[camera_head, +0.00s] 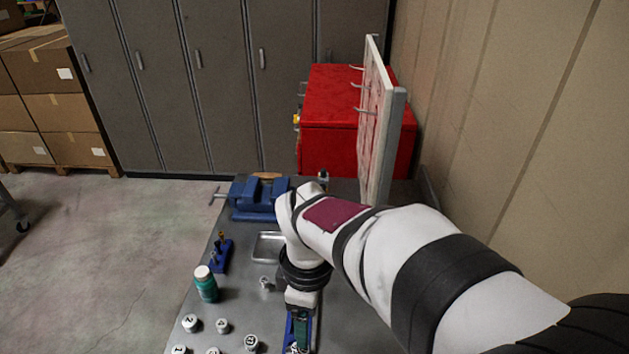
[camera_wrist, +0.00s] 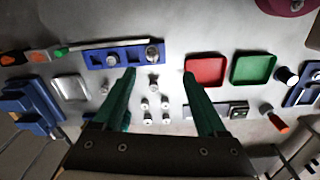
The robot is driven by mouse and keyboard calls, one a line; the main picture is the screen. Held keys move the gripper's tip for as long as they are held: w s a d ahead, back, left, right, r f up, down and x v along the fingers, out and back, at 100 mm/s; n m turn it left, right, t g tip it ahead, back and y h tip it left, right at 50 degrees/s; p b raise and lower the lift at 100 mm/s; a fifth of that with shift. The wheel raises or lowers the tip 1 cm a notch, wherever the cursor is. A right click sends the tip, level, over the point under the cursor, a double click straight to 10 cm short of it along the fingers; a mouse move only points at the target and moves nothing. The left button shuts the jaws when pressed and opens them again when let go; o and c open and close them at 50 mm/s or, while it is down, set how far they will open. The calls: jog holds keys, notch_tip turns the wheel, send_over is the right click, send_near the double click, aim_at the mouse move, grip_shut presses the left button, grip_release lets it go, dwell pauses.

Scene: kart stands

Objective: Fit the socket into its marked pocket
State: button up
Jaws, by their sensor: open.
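Several small socket-like pieces with pale tops stand in a loose group in the wrist view, one of them (camera_wrist: 154,86) nearest the fingertips. Some in the head view carry dark numbers, such as the "2" piece (camera_head: 190,323). A blue block with shaped pockets (camera_wrist: 112,57) lies beyond the fingertips; a round metal piece (camera_wrist: 152,53) stands at its right end. I cannot tell which piece is the task's socket or which pocket is marked. My gripper (camera_wrist: 160,73) is open, its green fingers apart with nothing held between them. In the head view my arm partly hides the gripper.
A red tray (camera_wrist: 206,70) and a green tray (camera_wrist: 253,69) lie right of the fingers. A blue vise (camera_head: 253,199), metal tray (camera_head: 268,247), small blue stand (camera_head: 220,256) and green bottle (camera_head: 206,287) occupy the bench. A white upright panel (camera_head: 378,120) borders the right.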

aim_at(297, 350)
jog(key=f, duration=0.5)
jog(key=w+a+f+n, duration=0.1)
jog(key=f, duration=0.5)
jog(key=w+a+f+n, duration=0.1)
jog(key=f, duration=0.4)
jog(key=shift+w+f, duration=0.2)
jog(key=shift+f, duration=0.2)
grip_shut()
